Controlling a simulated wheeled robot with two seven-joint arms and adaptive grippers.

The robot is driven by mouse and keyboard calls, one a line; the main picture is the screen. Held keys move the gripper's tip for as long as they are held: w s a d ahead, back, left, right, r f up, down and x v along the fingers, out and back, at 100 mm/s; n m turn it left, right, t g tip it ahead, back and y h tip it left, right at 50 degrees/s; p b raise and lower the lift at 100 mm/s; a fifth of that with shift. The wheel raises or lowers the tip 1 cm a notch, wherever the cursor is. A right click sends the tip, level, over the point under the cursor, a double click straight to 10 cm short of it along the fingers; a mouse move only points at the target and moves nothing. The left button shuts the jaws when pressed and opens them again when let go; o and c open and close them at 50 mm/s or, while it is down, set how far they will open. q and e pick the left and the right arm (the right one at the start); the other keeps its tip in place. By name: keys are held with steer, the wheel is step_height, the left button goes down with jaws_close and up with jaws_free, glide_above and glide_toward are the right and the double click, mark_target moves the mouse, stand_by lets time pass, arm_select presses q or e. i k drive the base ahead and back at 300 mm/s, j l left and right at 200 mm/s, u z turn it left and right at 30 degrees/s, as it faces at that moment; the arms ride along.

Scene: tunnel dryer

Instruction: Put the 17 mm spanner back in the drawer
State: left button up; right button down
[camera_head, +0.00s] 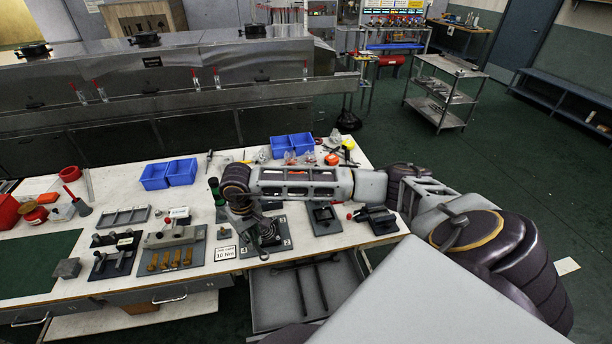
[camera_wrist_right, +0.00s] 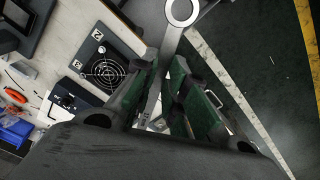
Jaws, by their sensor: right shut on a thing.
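My right gripper (camera_head: 264,252) hangs over the front edge of the bench, left of and behind the open drawer (camera_head: 262,318). In the right wrist view its green-padded fingers (camera_wrist_right: 170,92) are shut on the spanner (camera_wrist_right: 182,14), whose grey ring end sticks out beyond the fingertips. The drawer is pulled out below the bench top. Two long dark tools (camera_head: 299,289) lie in it, side by side. My left gripper does not show.
Around the gripper the bench (camera_head: 105,190) carries fixtures, a "10 Nm" sign (camera_head: 225,254) and a block with several brass pieces (camera_head: 170,259). Blue bins (camera_head: 168,174) stand farther back. Dark green floor lies right of the bench. My right forearm spans the bench's right part.

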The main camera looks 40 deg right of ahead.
mark_target(312, 296)
steer(key=i+j+z, duration=0.1)
steer(key=j+z, duration=0.25)
steer(key=j, duration=0.15)
steer(key=j+z, duration=0.35)
steer(key=j, duration=0.15)
steer(key=j+z, duration=0.35)
steer(key=j, duration=0.2)
steer(key=i+j+z, duration=0.15)
steer(key=j+z, duration=0.2)
steer(key=i+j+z, duration=0.1)
steer(key=j+z, duration=0.25)
steer(key=j, duration=0.15)
